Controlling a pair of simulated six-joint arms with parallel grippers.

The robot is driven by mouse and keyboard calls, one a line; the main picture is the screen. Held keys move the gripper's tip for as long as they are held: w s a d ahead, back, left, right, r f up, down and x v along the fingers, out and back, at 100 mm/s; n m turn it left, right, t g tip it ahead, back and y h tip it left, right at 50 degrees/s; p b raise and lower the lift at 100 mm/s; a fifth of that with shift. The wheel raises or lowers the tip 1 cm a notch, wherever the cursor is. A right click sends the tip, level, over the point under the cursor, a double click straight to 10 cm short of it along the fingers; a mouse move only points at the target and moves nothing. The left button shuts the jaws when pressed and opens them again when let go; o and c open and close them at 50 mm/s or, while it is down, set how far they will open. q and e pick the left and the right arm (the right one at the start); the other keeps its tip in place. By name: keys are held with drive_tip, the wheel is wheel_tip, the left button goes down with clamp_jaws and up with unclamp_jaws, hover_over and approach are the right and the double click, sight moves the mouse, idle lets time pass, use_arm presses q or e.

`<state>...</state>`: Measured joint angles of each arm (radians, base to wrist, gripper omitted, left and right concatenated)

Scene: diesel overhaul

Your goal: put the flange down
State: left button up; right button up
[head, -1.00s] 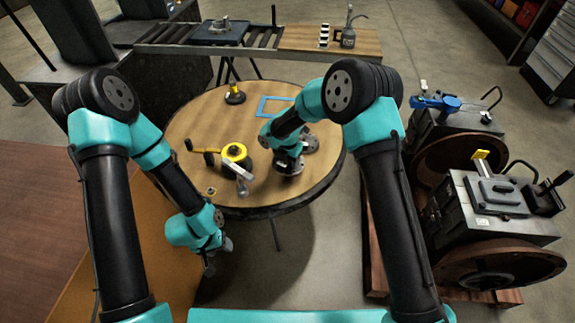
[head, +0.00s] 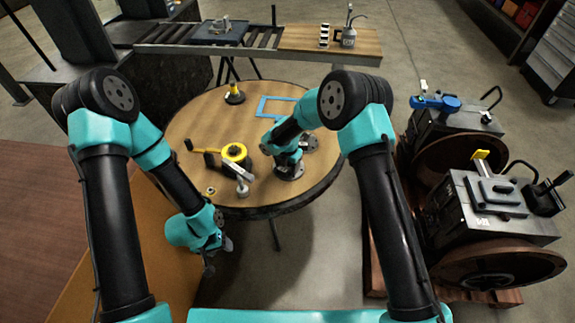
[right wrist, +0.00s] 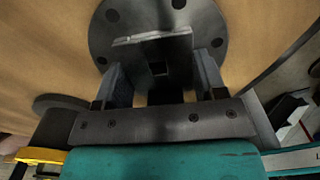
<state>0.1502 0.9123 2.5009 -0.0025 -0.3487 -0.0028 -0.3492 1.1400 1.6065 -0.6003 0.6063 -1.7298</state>
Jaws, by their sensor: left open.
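The flange (head: 291,174) is a grey disc with bolt holes and a raised hub, at the right-hand front of the round table (head: 205,120). In the right wrist view the flange (right wrist: 210,25) fills the top middle, lying flat against the wooden tabletop. My right gripper (head: 288,160) points down over it. In the right wrist view its fingers (right wrist: 160,68) stand on both sides of the hub and appear closed on it. I cannot tell whether the disc touches the table. My left gripper (head: 213,262) hangs open and empty off the table's front left edge.
A yellow-topped tool (head: 234,152) with a handle lies left of the flange. A small nut (head: 211,190) is near the left edge. A blue frame (head: 272,106) and a black-and-yellow piece (head: 234,94) lie further back. Engine parts (head: 495,205) stand on the right.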

sight(288, 167)
drive_tip(key=o, duration=0.4)
drive_tip(key=shift+o, duration=0.2)
wheel_tip(288, 167, up, 12)
drive_tip(key=shift+r, duration=0.15)
idle(0.4)
idle(0.3)
